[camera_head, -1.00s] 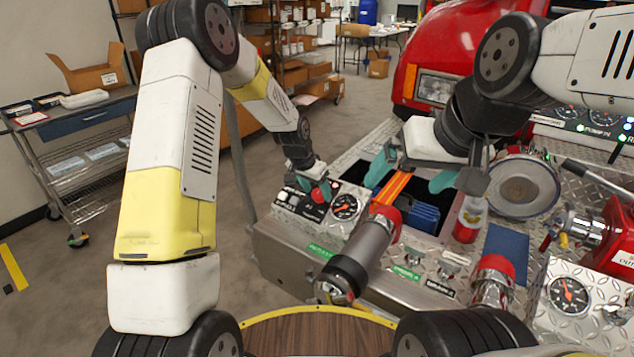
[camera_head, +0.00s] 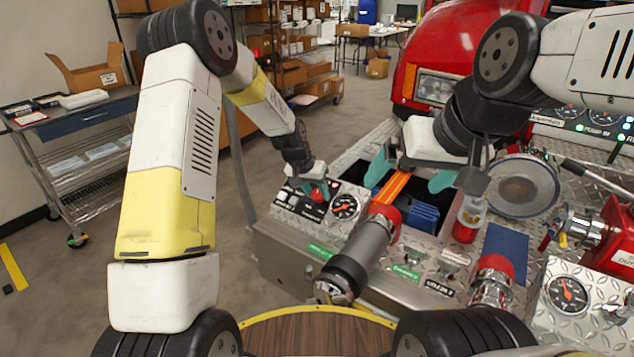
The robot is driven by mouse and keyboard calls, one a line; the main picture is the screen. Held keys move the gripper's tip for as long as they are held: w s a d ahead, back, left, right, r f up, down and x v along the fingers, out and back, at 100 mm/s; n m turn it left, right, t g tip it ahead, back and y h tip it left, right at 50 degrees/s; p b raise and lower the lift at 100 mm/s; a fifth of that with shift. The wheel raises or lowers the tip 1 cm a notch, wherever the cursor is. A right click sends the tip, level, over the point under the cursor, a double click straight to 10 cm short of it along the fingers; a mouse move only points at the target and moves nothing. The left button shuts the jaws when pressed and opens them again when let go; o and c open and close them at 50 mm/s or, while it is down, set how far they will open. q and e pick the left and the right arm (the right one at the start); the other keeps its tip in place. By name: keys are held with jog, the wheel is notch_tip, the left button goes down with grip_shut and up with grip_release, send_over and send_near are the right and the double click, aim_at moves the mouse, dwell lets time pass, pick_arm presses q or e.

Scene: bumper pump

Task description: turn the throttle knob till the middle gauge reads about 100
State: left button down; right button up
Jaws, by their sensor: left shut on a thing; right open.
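The throttle knob (camera_head: 319,196) is a small red knob on the black and white control panel (camera_head: 292,206) left of centre. My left gripper (camera_head: 316,186) reaches down over it and is shut on it, with its teal fingers at the knob's sides. A black dial gauge (camera_head: 345,207) with an orange needle sits just right of the knob; its numbers are too small to read.
A round metal cap (camera_head: 521,187), another gauge (camera_head: 567,294) and a red valve body (camera_head: 610,240) stand at the right. The red truck (camera_head: 455,50) is behind. A cart (camera_head: 80,145) stands at the left.

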pick_arm(q)
jog(key=shift+n, duration=0.6)
jog(key=c, duration=0.9)
grip_release()
jog(key=shift+v, duration=3.9)
jog(key=shift+a+r, duration=0.1)
jog(key=shift+a, duration=0.05)
